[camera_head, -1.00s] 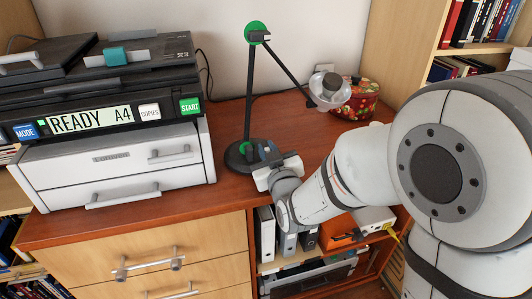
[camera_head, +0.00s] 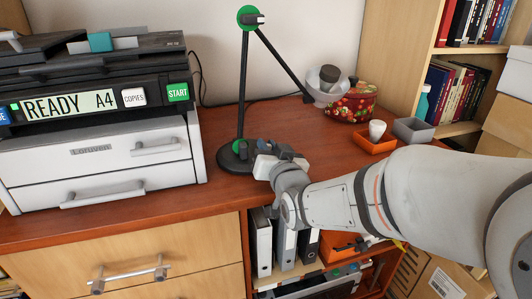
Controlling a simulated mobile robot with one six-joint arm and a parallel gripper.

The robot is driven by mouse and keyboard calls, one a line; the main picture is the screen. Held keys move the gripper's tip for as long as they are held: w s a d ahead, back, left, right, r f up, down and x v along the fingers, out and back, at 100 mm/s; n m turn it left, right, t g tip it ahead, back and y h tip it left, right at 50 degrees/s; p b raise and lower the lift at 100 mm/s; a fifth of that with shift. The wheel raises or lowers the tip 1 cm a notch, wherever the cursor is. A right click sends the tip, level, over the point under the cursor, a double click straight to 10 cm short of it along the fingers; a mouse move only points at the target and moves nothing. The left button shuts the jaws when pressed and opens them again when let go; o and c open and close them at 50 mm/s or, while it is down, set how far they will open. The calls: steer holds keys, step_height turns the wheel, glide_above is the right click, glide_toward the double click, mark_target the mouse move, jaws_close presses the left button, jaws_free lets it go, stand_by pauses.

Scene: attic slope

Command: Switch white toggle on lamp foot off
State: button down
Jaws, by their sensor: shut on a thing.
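A black desk lamp stands on the wooden desktop, with a round dark foot (camera_head: 231,160), thin black arms and green joints. Its head (camera_head: 325,86) hangs to the right near the wall. My gripper (camera_head: 262,152) is at the right side of the foot, low over the desk, with its jaws closed. The white toggle is hidden by the gripper, so I cannot make out its position. I cannot clearly tell whether the lamp is lit.
A printer (camera_head: 100,110) on a white drawer unit (camera_head: 95,165) stands left of the lamp. To the right are a red floral pot (camera_head: 352,104), an orange tray (camera_head: 374,143) with a white cup (camera_head: 377,129), and a grey bin (camera_head: 413,130). Bookshelves bound the right side.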

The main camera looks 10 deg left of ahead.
stand_by(0.3)
steer(key=c, duration=1.7)
jaws_free()
steer(key=p+v, duration=0.1)
steer(key=v, duration=0.7)
steer(key=shift+w, duration=0.1)
